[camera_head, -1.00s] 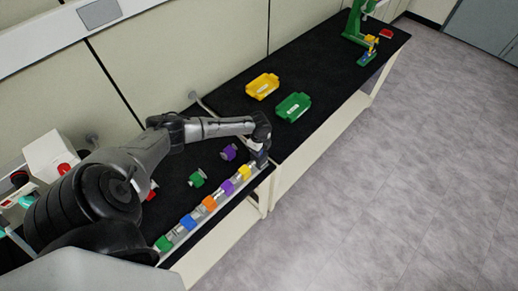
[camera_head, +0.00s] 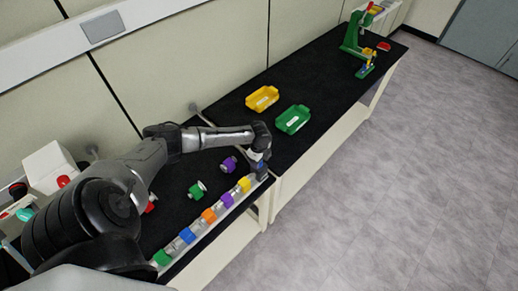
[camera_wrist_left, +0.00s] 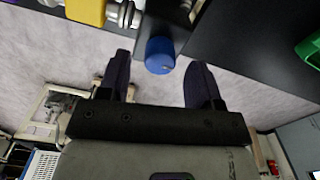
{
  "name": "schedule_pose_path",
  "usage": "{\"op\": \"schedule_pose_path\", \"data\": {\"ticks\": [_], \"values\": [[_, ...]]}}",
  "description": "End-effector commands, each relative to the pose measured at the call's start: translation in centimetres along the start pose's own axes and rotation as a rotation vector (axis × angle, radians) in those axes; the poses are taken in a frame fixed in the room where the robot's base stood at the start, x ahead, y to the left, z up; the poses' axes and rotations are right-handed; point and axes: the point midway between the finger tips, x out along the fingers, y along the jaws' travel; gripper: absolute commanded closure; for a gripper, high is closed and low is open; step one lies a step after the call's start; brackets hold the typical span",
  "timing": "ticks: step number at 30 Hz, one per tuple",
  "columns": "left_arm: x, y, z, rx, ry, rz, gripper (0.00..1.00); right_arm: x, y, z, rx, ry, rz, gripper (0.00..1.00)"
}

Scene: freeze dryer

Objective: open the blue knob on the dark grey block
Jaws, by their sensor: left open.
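In the left wrist view a blue knob (camera_wrist_left: 160,55) stands out from a dark grey block (camera_wrist_left: 178,14) at the top. My left gripper (camera_wrist_left: 160,82) is open. Its two dark fingers lie on either side of the knob's line, with a gap to the knob on each side. The knob is near fingertip level, and I see no contact. In the head view my left gripper (camera_head: 261,168) is over the end of the row of valves, and it mostly hides the block and knob there. My right gripper is not in view.
A row of coloured valves, with a yellow one (camera_head: 244,184) nearest my gripper, runs along the bench's front edge. Loose purple (camera_head: 228,164) and green (camera_head: 197,190) valves lie behind. Yellow (camera_head: 262,97) and green (camera_head: 293,119) trays stand on the far bench.

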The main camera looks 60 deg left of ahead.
Motion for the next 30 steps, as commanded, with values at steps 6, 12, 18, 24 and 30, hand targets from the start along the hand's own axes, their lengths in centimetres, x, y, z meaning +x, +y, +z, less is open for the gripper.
{"op": "schedule_pose_path", "data": {"ticks": [6,12,18,24,30], "values": [[-4.4,0.0,0.1,0.003,-0.003,-0.003,0.41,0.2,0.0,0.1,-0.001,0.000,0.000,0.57],[-8.1,-0.1,0.1,0.002,-0.002,-0.003,0.41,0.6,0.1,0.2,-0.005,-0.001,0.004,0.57],[-10.7,0.0,0.0,0.002,-0.001,-0.002,0.41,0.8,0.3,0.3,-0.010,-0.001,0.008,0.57],[-11.9,0.0,0.0,0.000,-0.001,0.000,0.41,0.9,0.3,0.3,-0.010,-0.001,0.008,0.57],[-12.2,0.0,0.0,0.000,-0.001,0.000,0.41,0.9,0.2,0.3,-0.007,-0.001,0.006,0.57]]}}
